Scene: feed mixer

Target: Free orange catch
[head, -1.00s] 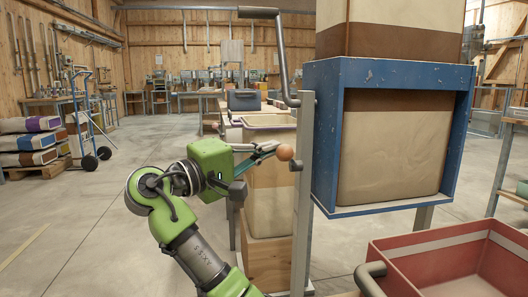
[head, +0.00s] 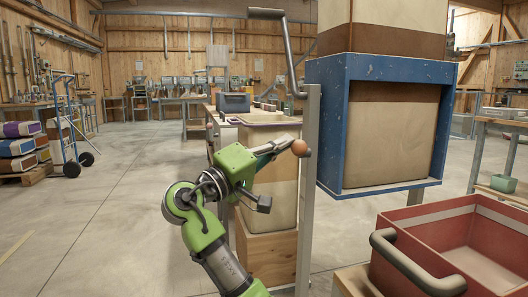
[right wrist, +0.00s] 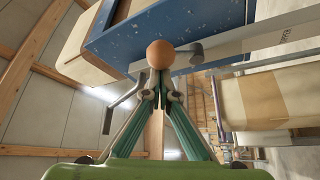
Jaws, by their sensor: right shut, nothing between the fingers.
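The orange catch is a round ball knob (head: 300,148) beside the grey upright post (head: 307,200) in the head view. It also shows in the right wrist view (right wrist: 160,54), straight beyond the fingertips. My green right gripper (head: 286,143) is at the knob's left side in the head view. In the right wrist view its two fingers (right wrist: 160,85) meet at the tips, with nothing between them. The tips are right at the near side of the knob; I cannot tell whether they touch it. My left gripper is not in view.
A blue frame (head: 328,125) holds a large tan container (head: 390,135) right of the post. A crank handle (head: 290,50) rises above the post. A red bin (head: 450,225) with a grey handle stands at lower right.

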